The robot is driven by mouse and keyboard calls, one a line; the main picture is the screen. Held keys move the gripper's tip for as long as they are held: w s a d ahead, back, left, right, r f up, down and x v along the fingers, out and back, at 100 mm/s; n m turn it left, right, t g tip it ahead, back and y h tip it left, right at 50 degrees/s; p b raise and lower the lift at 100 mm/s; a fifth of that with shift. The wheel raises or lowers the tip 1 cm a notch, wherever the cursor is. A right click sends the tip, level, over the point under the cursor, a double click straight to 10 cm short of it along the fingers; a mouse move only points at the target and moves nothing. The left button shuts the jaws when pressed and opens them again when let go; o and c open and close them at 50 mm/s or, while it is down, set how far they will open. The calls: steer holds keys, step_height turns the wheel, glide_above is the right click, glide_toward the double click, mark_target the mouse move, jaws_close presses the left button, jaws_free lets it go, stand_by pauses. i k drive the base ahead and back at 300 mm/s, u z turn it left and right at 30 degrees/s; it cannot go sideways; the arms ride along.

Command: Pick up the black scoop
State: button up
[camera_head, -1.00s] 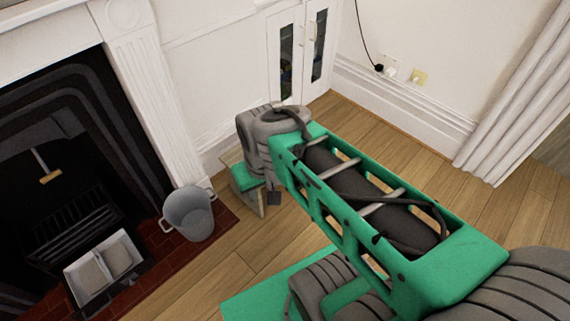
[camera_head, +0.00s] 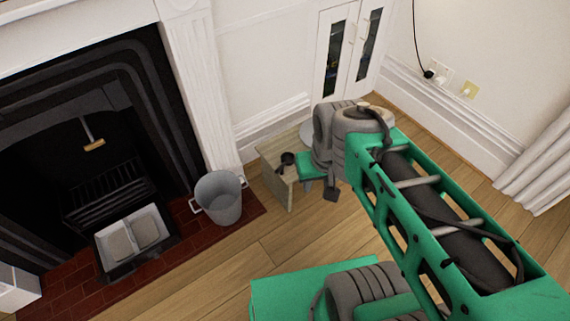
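The black scoop (camera_head: 286,160) is small and dark, with a round bowl and a short handle pointing down-left. It lies on top of a low wooden stand (camera_head: 283,187) between the fireplace and the white cabinet. My gripper (camera_head: 320,187) is at the end of my green and grey arm, just right of the stand. The wrist's grey joint covers part of the stand's right side. The fingers are mostly hidden or too small to read, so I cannot tell whether they are open. The scoop appears apart from my gripper.
A grey metal bucket (camera_head: 219,198) stands on the red tiled hearth (camera_head: 180,230), left of the stand. A pale round object (camera_head: 306,132) shows partly behind my wrist. The white cabinet (camera_head: 348,50) and wall are behind. Wooden floor (camera_head: 240,258) in front is clear.

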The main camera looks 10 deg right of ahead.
mark_target(287, 159)
steer(key=z, duration=0.05)
steer(key=k, duration=0.65)
steer(key=u, duration=0.5)
steer(key=i, duration=0.9)
steer(key=u, duration=1)
steer(key=i, duration=0.35)
steer(key=u, duration=0.25)
